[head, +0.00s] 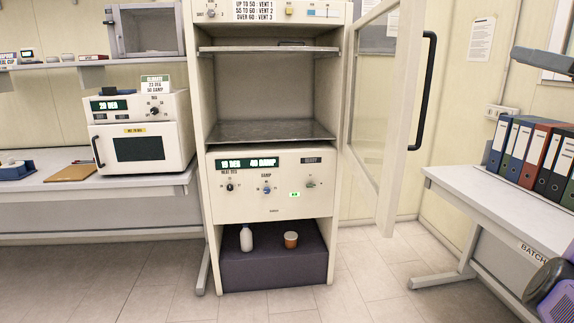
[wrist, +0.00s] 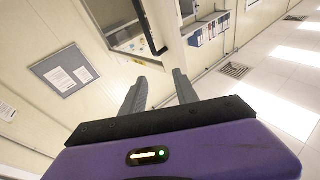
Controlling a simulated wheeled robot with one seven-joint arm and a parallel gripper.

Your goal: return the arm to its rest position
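In the wrist view my gripper (wrist: 159,78) has its two grey fingers apart, with a clear gap and nothing held between them. The fingers point out over the room, and the view is tilted. A wall, a cabinet door with a dark handle and the floor lie beyond them, not touching. In the head view only parts of my arm show, grey at the upper right edge and purple at the lower right edge. My fingertips are not visible there.
The test cabinet (head: 271,185) stands in the middle with its glass door (head: 384,110) swung open to the right. A bench with binders (head: 530,155) is at the right. A small oven (head: 142,145) stands on the left bench. A white bottle (head: 246,238) and brown jar (head: 291,240) sit low in the cabinet.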

